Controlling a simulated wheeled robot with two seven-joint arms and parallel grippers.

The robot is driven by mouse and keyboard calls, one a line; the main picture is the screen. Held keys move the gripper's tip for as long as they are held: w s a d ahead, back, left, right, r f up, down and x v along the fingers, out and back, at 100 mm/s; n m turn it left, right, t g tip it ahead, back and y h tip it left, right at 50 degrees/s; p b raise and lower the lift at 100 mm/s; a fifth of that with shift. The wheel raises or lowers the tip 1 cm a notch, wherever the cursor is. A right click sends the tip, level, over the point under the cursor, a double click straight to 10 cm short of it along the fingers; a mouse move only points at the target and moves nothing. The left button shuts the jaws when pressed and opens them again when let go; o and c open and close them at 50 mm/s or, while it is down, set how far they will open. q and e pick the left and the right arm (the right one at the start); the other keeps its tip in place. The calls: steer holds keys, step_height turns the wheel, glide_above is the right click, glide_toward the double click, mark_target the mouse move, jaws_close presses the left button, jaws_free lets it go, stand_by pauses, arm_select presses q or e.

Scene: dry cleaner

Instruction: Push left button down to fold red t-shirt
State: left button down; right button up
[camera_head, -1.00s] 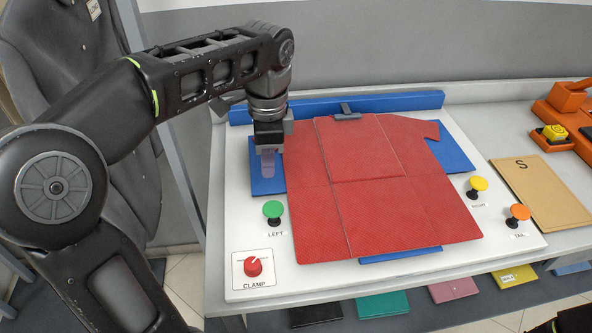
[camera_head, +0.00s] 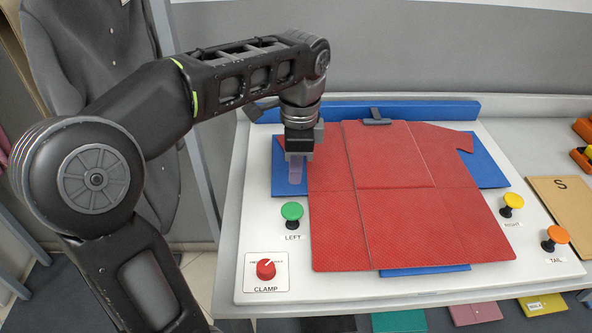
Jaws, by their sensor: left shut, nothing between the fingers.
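The red t-shirt (camera_head: 400,215) lies flat on the blue folding board (camera_head: 488,170), with crease lines running across it. The green left button (camera_head: 292,211) stands on a short dark stem, above the label LEFT, to the left of the shirt. My left gripper (camera_head: 296,182) points down over the blue panel by the shirt's left edge, behind the green button and apart from it. Its fingers are shut and empty. My right gripper is out of view.
A red CLAMP knob (camera_head: 266,269) sits at the front left of the white table. The yellow RIGHT button (camera_head: 513,201) and orange TAIL button (camera_head: 556,235) stand at the right. A dark clamp (camera_head: 376,117) touches the shirt's collar. A tan board (camera_head: 566,205) marked S lies farther right.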

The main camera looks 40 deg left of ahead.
mark_target(293, 212)
arm_select(q)
steer(key=f, duration=0.3)
steer(key=f+p, duration=0.1)
steer(key=f, duration=0.5)
steer(key=shift+a+f, duration=0.25)
steer(key=shift+a, duration=0.05)
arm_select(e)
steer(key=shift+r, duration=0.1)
